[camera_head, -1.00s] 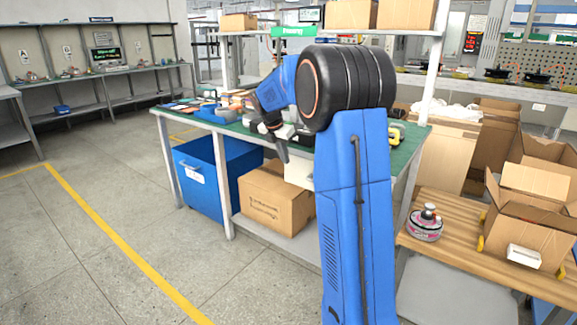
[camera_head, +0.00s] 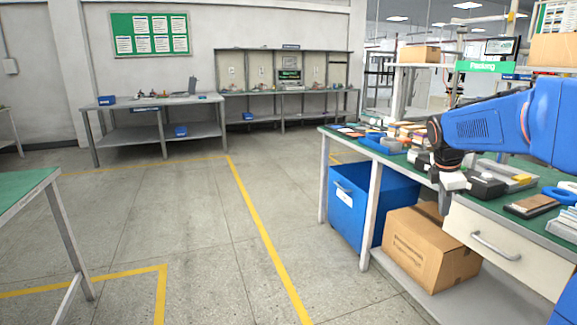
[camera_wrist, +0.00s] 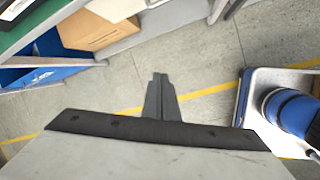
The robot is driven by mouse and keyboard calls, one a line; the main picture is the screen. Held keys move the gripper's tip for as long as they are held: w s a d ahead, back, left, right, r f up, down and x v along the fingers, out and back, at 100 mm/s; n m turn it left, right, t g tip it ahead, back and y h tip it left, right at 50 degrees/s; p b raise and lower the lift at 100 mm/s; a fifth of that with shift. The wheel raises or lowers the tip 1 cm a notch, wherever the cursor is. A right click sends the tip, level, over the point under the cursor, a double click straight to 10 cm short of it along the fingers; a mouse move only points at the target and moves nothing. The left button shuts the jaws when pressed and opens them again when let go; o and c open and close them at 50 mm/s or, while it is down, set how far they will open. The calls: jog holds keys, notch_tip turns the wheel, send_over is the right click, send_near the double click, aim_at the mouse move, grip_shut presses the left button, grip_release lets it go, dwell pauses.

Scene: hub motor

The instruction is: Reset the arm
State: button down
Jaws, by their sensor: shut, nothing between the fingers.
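My arm is blue and reaches in from the right edge of the head view. My gripper (camera_head: 445,203) points down in front of the near edge of the green-topped workbench (camera_head: 552,233), beside its white drawer. In the wrist view my gripper's dark fingers (camera_wrist: 160,78) lie together with nothing between them, above bare floor. The fingers look small and partly blurred into the drawer front in the head view.
A blue bin (camera_head: 345,215) and a cardboard box (camera_head: 425,250) stand under the workbench. Tools and trays lie on its top. Another green table (camera_head: 25,190) is at the left. Open floor with yellow lines (camera_head: 255,225) lies between.

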jog(key=s+a+f+m+y, duration=0.1)
jog(key=s+a+f+m, duration=0.2)
jog(key=s, duration=0.8)
jog(key=s+a+f+m+t+y, duration=0.1)
jog(key=s+a+f+m, duration=0.2)
jog(key=s+a+m, duration=0.4)
jog(key=s+a+f+m+t+y, duration=0.1)
jog(key=s+a+f+m, duration=0.2)
jog(key=s, duration=1.1)
jog(key=a+m, duration=0.3)
jog(key=shift+s+a, duration=0.2)
jog(key=shift+s, duration=0.1)
jog(key=shift+f, duration=0.1)
